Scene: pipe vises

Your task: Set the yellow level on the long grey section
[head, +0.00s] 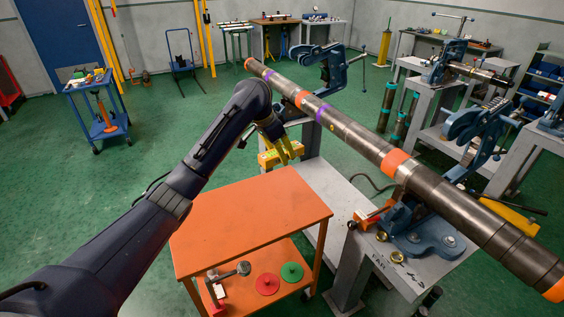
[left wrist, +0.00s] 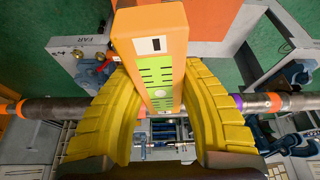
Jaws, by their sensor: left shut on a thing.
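The yellow level (head: 284,156) is a yellow-orange block; its green panel shows in the left wrist view (left wrist: 158,72). My left gripper (head: 281,148) is shut on it, with yellow fingers on both sides in the left wrist view (left wrist: 160,110). The level hangs in the air beside the pipe, over the gap near the orange cart, apart from the pipe as far as I can see. My right gripper is not in view.
Blue pipe vises (head: 420,225) hold the pipe at the near and far ends, on grey stands. An orange-topped cart (head: 250,215) stands below my left arm, its top bare. Its lower shelf holds a red disc (head: 267,284) and a green disc (head: 292,272).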

